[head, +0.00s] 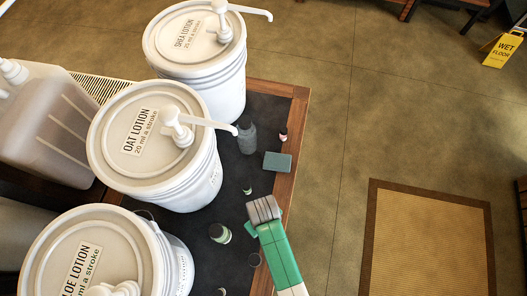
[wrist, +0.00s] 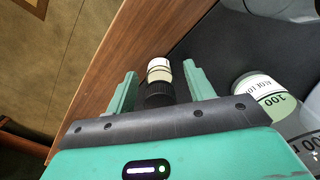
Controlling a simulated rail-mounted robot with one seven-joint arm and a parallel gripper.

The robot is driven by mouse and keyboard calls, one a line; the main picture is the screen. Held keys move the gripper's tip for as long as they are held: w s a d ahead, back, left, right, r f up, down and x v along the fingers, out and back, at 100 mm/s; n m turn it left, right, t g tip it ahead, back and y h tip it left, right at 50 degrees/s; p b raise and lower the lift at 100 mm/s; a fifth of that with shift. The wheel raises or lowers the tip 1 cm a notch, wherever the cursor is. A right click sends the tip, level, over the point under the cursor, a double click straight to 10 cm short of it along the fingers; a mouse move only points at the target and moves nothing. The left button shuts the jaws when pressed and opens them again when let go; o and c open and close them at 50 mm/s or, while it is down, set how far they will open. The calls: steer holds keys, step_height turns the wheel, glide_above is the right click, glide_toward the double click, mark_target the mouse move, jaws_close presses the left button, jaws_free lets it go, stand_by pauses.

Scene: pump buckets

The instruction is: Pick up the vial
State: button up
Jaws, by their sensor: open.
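A small vial (wrist: 158,72) with a black cap and a pale label shows in the wrist view. It sits between the two green fingers of my gripper (wrist: 160,78), with gaps visible on both sides. My gripper is open and holds nothing. In the head view my gripper (head: 252,228) is low over the dark table top, near its right wooden edge. I cannot make out the vial between the fingers there; my gripper seems to hide it.
A bottle marked 100 (wrist: 268,100) stands right of the fingers in the wrist view. In the head view, a jar (head: 220,233), a small bottle (head: 247,190), a teal box (head: 278,162) and a grey bottle (head: 247,138) are nearby. Large pump buckets (head: 150,150) stand left.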

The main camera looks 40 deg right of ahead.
steer(key=c, duration=1)
steer(key=shift+c, duration=0.2)
steer(key=shift+r, duration=0.15)
